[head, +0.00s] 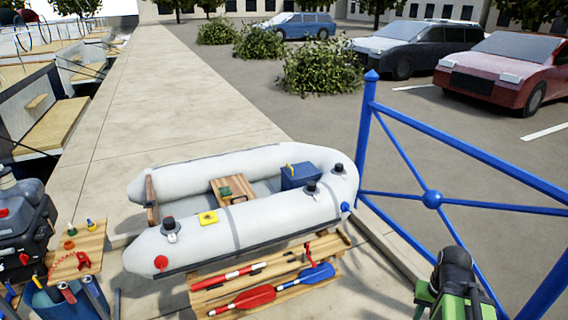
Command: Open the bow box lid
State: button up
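The bow box is a small blue box (299,177) inside the grey inflatable dinghy (215,237), towards its right end. Its blue top looks shut, and a small yellow piece shows at its left edge. The dinghy's near tube stands in front of the box and hides part of its lower side. A green and black part of my arm shows at the lower right, well away from the box. I see no gripper fingers in this view.
The dinghy rests above a wooden slatted stand (205,296) with red and blue paddles. A blue railing (460,201) runs along the right. An outboard motor (22,225) and a small wooden board (78,252) are at left. Pavement behind the dinghy is clear.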

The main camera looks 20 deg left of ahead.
aim_at(295, 172)
jog(key=i, duration=3)
jog(key=z, duration=0.05)
jog(key=k, duration=0.1)
jog(key=u, duration=2.1)
jog(key=k, duration=0.15)
jog(key=u, duration=1.75)
jog(key=i, duration=0.5)
jog(key=u, duration=0.05)
